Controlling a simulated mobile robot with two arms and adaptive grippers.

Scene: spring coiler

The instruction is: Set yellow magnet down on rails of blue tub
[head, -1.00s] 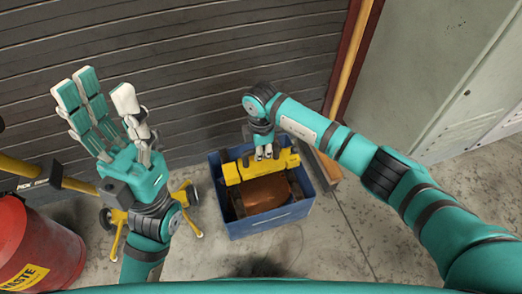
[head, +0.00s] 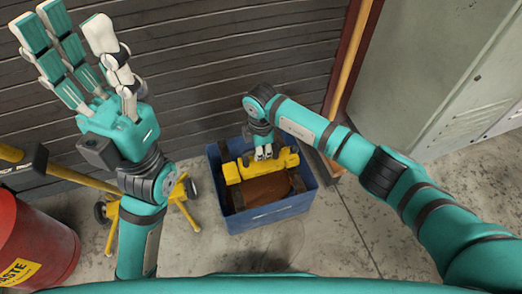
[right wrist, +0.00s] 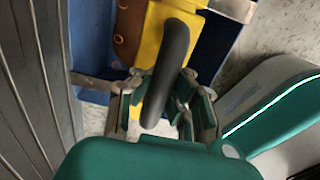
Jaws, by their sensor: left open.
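The yellow magnet (head: 262,167) is a long bar lying crosswise over the back part of the blue tub (head: 268,219). It also shows in the right wrist view (right wrist: 151,50), with a black curved handle (right wrist: 168,65). My right gripper (head: 263,153) is at the magnet's top. Its fingers (right wrist: 158,108) stand on both sides of the handle; I cannot tell whether they press on it. The rails are mostly hidden, so contact between magnet and rails is unclear. My left gripper (head: 75,45) is open and empty, raised well left of the tub.
Brown contents (head: 268,189) show inside the tub. A red waste drum (head: 35,245) and a yellow wheeled stand (head: 112,215) are at the left. A grey slatted shutter (head: 200,60) is behind, a grey cabinet (head: 450,70) at the right. Floor in front of the tub is clear.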

